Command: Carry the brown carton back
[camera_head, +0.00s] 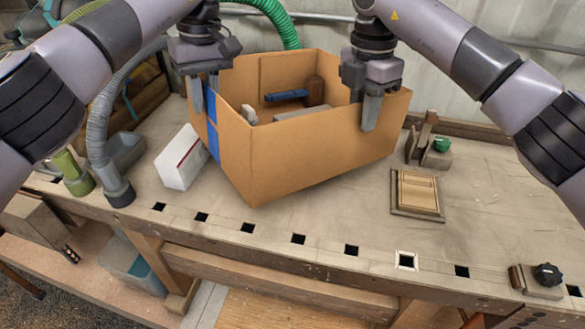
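The brown carton (300,155) is open at the top, with a blue tape strip (212,125) on its left side. A blue-handled tool (287,95), a brown block and grey items show inside. My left gripper (205,95) is at the carton's left wall, its fingers astride the rim. My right gripper (365,105) is at the right part of the front wall, one finger outside and the other partly hidden behind the rim. Both appear shut on the wall. The carton is over the workbench (330,205); I cannot tell whether its underside touches the top.
A white box (182,158) leans close to the carton's left side. A grey hose (98,130) and a green-grey cup (72,172) stand further left. On the right are a wooden panel (418,193) and a green-knobbed fixture (440,146). The bench front is mostly clear, with square holes.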

